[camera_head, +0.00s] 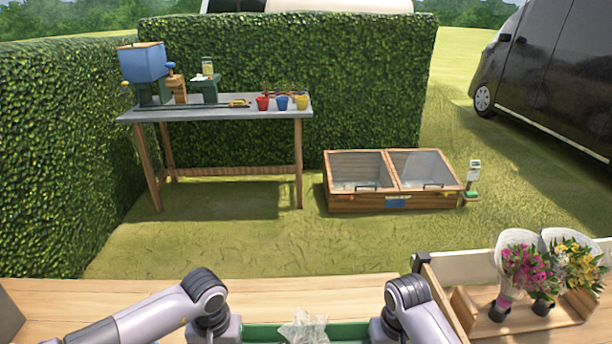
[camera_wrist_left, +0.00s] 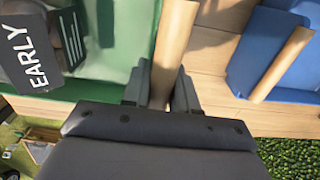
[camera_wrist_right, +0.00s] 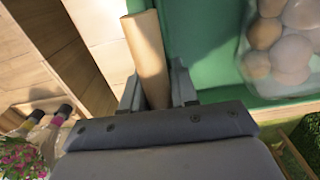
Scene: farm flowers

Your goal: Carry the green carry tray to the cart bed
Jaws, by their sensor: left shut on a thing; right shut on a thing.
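The green carry tray (camera_head: 262,334) shows at the bottom of the head view, between my two arms, mostly cut off by the frame. In the left wrist view my left gripper (camera_wrist_left: 160,85) is shut on the tray's wooden handle bar (camera_wrist_left: 175,45). In the right wrist view my right gripper (camera_wrist_right: 156,90) is shut on the wooden handle bar (camera_wrist_right: 146,45) at the other end. The tray holds a dark box marked "EARLY" (camera_wrist_left: 32,50) and a clear bag of round brownish things (camera_wrist_right: 285,50). The cart bed cannot be told for sure.
A blue tray (camera_wrist_left: 245,60) with a wooden handle lies beside the green one. A wooden stand (camera_head: 512,322) with wrapped flower bouquets (camera_head: 525,268) is at right. A workbench (camera_head: 220,113), a glass-lidded wooden frame (camera_head: 395,200) and a dark van (camera_head: 550,70) stand beyond on grass.

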